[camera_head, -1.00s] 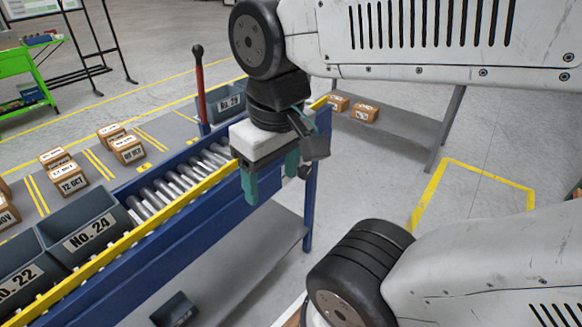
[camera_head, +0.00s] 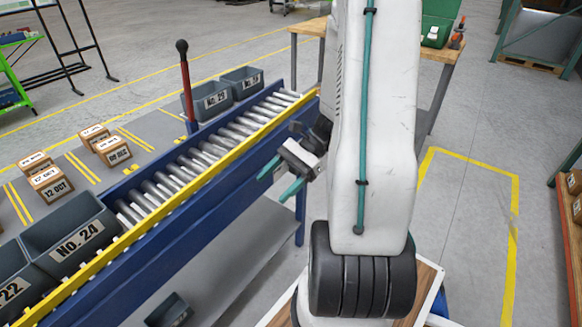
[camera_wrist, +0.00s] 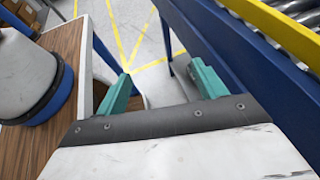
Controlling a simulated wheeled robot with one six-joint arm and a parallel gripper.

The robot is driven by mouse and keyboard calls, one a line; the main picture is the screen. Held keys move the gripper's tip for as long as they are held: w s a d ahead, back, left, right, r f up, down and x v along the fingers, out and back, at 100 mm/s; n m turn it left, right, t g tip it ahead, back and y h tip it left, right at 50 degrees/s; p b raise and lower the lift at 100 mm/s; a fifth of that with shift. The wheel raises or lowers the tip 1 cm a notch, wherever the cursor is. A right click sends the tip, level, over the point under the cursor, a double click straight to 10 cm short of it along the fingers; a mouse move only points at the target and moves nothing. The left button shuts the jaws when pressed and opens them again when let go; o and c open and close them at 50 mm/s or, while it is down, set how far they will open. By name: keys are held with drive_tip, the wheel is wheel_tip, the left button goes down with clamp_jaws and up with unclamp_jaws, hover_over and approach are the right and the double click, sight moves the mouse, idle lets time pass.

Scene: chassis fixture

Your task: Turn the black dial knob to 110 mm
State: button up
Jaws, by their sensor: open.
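My gripper (camera_head: 279,180) is open and empty in the head view, its two teal fingers apart, beside the yellow-edged blue side of the roller conveyor. It also shows in the wrist view (camera_wrist: 160,90), with only floor between the fingers. No black dial knob can be made out in either view. My arm hides part of the scene behind it in the head view.
The roller conveyor (camera_head: 205,150) carries grey bins, including one marked No. 24 (camera_head: 78,240). A red lever with a black ball top (camera_head: 186,80) stands behind it. Small boxes (camera_head: 50,183) sit at left. A wooden bench (camera_head: 440,52) stands at the back. Open floor lies at right.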

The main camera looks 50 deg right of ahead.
drive_tip(key=w+d+f+m+t+h, duration=0.1)
drive_tip(key=d+f+m+t+h, duration=0.4)
drive_tip(key=d+f+m+t, duration=0.45)
drive_tip(key=w+d+f+m+t+h, duration=0.2)
drive_tip(key=d+f+m+t+h, duration=0.4)
drive_tip(key=d+m, duration=0.7)
drive_tip(key=w, duration=0.2)
drive_tip(key=w+a+m, duration=0.1)
drive_tip(key=w, duration=0.1)
drive_tip(key=w+m, duration=0.1)
drive_tip(key=w, duration=0.2)
drive_tip(key=shift+w+a+m, duration=0.1)
drive_tip(key=shift+a+m, duration=0.15)
drive_tip(key=shift+a, duration=0.05)
drive_tip(key=shift+w, duration=0.3)
drive_tip(key=c, duration=1)
